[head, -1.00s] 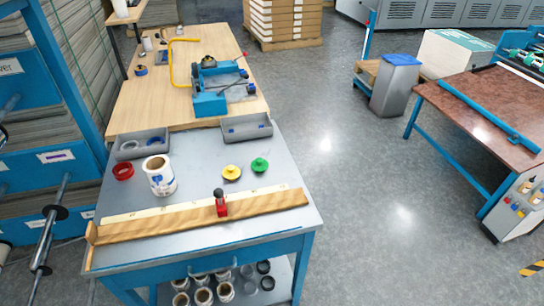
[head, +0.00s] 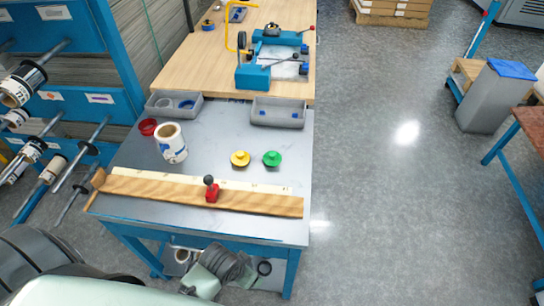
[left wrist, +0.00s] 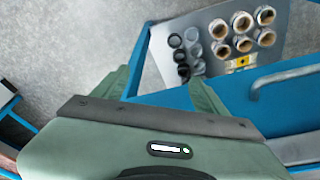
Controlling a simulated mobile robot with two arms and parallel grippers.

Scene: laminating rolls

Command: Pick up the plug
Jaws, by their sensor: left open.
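Two small knobbed discs that look like plugs, one yellow (head: 240,159) and one green (head: 272,159), lie side by side on the grey metal table (head: 215,125). My left gripper (head: 212,277) is in front of and below the table's front edge, apart from both discs. In the left wrist view my left gripper (left wrist: 160,85) has its fingers apart, with nothing between them. No plug shows in that view. My right gripper is not in view.
A wooden board (head: 150,191) with a red slider (head: 212,193) lies along the table's front. A white roll (head: 172,147) and red ring (head: 148,127) stand left. Grey trays (head: 278,116) line the back. Rolls (left wrist: 241,22) sit on the lower shelf.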

